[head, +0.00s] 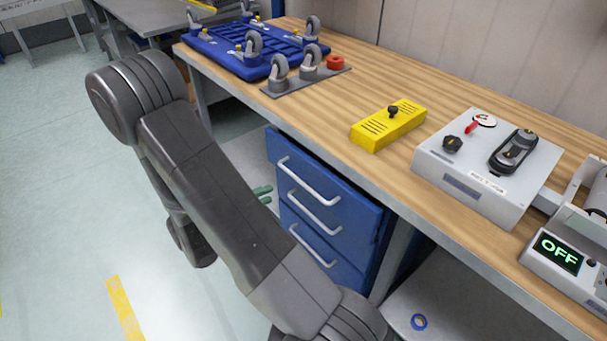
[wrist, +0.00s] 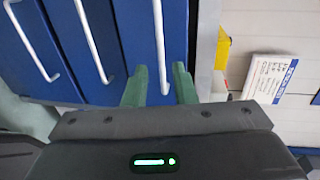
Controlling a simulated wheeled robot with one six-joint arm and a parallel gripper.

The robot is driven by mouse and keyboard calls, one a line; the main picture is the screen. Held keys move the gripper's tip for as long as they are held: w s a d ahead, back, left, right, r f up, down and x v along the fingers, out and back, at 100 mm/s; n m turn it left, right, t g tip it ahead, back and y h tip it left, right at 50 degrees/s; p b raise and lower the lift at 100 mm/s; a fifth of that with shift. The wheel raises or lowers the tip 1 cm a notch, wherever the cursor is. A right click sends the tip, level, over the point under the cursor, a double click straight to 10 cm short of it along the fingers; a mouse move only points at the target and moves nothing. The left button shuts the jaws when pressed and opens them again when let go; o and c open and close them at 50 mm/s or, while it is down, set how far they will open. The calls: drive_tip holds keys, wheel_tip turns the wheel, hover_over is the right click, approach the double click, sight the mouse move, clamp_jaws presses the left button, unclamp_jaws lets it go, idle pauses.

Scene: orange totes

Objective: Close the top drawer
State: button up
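The blue drawer cabinet under the bench has three stacked drawers with pale bar handles. The top drawer (head: 340,197) stands slightly forward of the ones below in the head view. In the wrist view the top drawer (wrist: 176,30) is the rightmost blue panel, and its handle (wrist: 159,45) runs down the picture. My gripper (wrist: 160,84) is open, with one green finger on either side of the handle's lower end in the picture. Contact cannot be told. In the head view the green fingertips (head: 263,191) show left of the drawer fronts; my arm hides the rest.
The wooden bench top (head: 380,85) is above the drawers. On it are a blue wheeled frame (head: 225,45), a yellow box (head: 388,125), a grey control box (head: 487,170) and a device reading OFF (head: 560,254). A blue ring (head: 419,322) lies on a lower shelf. Floor left is open.

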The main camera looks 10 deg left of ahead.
sight(301, 181)
drive_tip(key=x, duration=1.3)
drive_tip(key=shift+b, duration=0.3)
clamp_jaws()
